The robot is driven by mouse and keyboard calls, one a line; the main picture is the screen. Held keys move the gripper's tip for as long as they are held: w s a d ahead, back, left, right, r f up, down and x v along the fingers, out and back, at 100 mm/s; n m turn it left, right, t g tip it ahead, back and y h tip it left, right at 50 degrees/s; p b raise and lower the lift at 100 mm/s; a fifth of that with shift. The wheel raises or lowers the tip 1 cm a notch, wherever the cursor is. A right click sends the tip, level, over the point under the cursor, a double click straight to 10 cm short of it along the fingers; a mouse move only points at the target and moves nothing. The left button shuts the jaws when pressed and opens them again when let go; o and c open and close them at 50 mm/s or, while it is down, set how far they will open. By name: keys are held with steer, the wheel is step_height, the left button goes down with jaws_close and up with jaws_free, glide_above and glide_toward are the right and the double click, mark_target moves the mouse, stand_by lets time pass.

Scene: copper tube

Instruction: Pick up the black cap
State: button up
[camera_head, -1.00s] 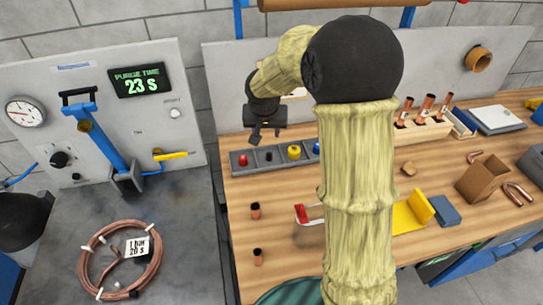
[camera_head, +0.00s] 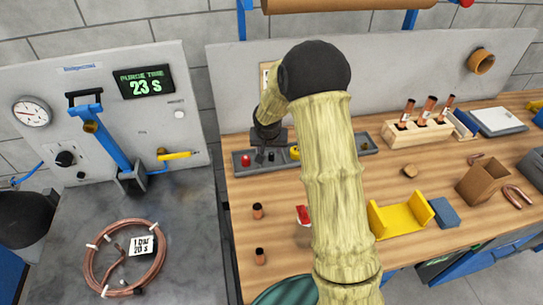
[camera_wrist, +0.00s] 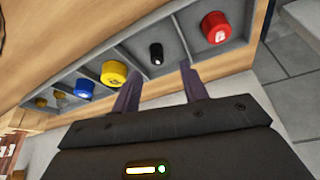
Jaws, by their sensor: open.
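The black cap (camera_wrist: 155,53) is small and dark and stands in its own compartment of the grey sorting tray (camera_head: 370,137), between the red cap (camera_wrist: 215,27) and the yellow cap (camera_wrist: 115,73). In the head view the black cap (camera_head: 271,156) shows just beside my gripper (camera_head: 265,155). In the wrist view my gripper (camera_wrist: 160,70) is open, its two dark fingers reaching over the tray's near edge, with the black cap just beyond and between the tips. Nothing is between the fingers. Whether the fingertips touch the tray floor cannot be told.
A blue cap (camera_wrist: 84,90) and brass pieces share the tray. The grey back panel (camera_head: 225,80) rises behind it. Short copper pieces (camera_head: 257,211) stand in front on the wooden bench (camera_head: 285,245). A yellow bracket (camera_head: 392,217) and a tube rack (camera_head: 412,133) lie to the right.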

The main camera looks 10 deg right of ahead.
mark_target(272, 154)
steer(key=shift+f, duration=0.1)
steer(key=p+x, duration=0.1)
steer(key=x, duration=0.3)
steer(key=shift+w+d+f+p, duration=0.2)
steer(key=shift+d+f+p, duration=0.05)
steer(key=shift+p, duration=0.1)
steer(key=shift+w+f, duration=0.1)
steer(key=shift+f, duration=0.1)
jaws_close()
